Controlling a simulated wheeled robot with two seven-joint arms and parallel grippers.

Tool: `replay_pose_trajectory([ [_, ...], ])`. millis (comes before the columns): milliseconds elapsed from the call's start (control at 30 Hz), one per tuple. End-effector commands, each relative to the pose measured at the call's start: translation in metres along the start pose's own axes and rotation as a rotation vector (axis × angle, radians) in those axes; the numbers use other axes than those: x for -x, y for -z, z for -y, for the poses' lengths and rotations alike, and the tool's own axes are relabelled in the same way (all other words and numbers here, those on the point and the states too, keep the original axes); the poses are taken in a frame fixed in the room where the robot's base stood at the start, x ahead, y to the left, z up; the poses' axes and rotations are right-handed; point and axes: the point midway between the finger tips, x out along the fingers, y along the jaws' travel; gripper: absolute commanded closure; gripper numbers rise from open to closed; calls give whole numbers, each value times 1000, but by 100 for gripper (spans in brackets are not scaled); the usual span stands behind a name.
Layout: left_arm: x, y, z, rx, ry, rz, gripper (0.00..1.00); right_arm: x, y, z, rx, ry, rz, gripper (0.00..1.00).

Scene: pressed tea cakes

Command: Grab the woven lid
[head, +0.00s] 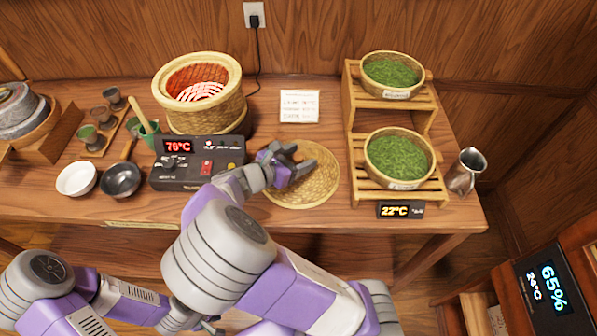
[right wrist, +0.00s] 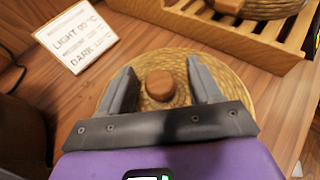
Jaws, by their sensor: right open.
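The woven lid (head: 318,190) is a round, flat straw disc lying on the wooden table in front of the small white card. In the right wrist view the lid (right wrist: 232,88) shows a brown wooden knob (right wrist: 160,85) at its middle. My right gripper (head: 291,163) is over the lid in the head view. In the right wrist view its two grey fingers (right wrist: 160,73) are open, one on each side of the knob, with gaps visible. In the head view the gripper hides the knob. My left arm shows at the lower left; its gripper cannot be made out.
A woven basket (head: 206,118) with a red-lit inside stands behind a control box (head: 172,179) reading 70°C. A wooden rack (head: 360,150) with two trays of green leaves stands right of the lid. A metal pitcher (head: 464,172) is farther right. The white card (head: 299,106) is behind the lid.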

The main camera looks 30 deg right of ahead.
Motion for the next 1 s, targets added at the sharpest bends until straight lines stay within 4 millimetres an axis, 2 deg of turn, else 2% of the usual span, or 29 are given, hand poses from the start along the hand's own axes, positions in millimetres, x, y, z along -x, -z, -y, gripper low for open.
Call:
replay_pose_trajectory([
  [267,0,0,0,0,0,0,57,-2,-1,0,1,0,0,37],
  [667,0,0,0,0,0,0,57,-2,0,0,1,0,0,99],
  [1000,0,0,0,0,0,0,57,-2,-2,0,0,0,0,100],
])
